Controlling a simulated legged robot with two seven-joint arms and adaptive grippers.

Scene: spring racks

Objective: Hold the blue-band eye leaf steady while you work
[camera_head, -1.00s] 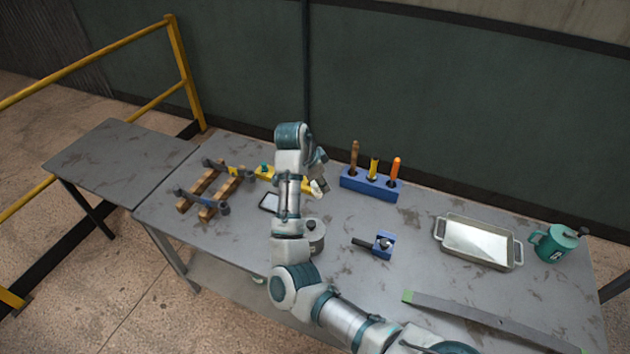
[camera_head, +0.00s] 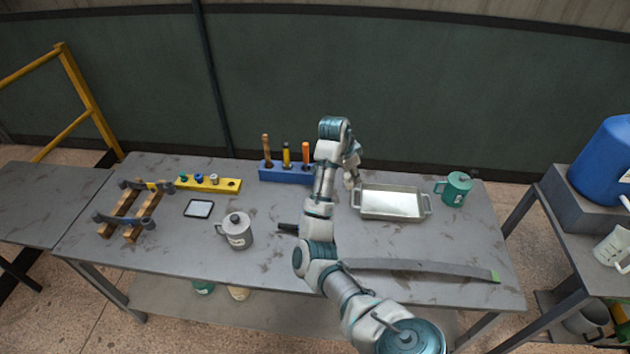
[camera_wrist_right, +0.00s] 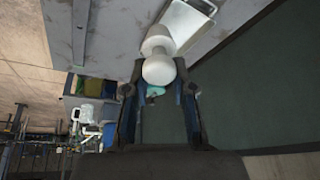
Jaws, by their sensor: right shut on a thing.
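Two dark eye leaves lie across a wooden rack at the left of the table in the head view. The front leaf (camera_head: 124,220) has bluish ends; the back leaf (camera_head: 145,185) lies behind it. I cannot tell clearly which has the blue band. My right gripper (camera_head: 352,180) is above the table by the tray's left end, far to the right of the rack. In the right wrist view, its fingers (camera_wrist_right: 160,90) are shut on a white rounded thing (camera_wrist_right: 158,70). My left gripper is out of view.
A metal tray (camera_head: 358,207), green mug (camera_head: 455,189), blue tool block (camera_head: 272,173), yellow strip (camera_head: 228,185), grey lidded pot (camera_head: 238,232) and dark flat tablet (camera_head: 199,209) stand around. A long grey bar (camera_head: 430,267) lies front right. My arm hides the table's middle.

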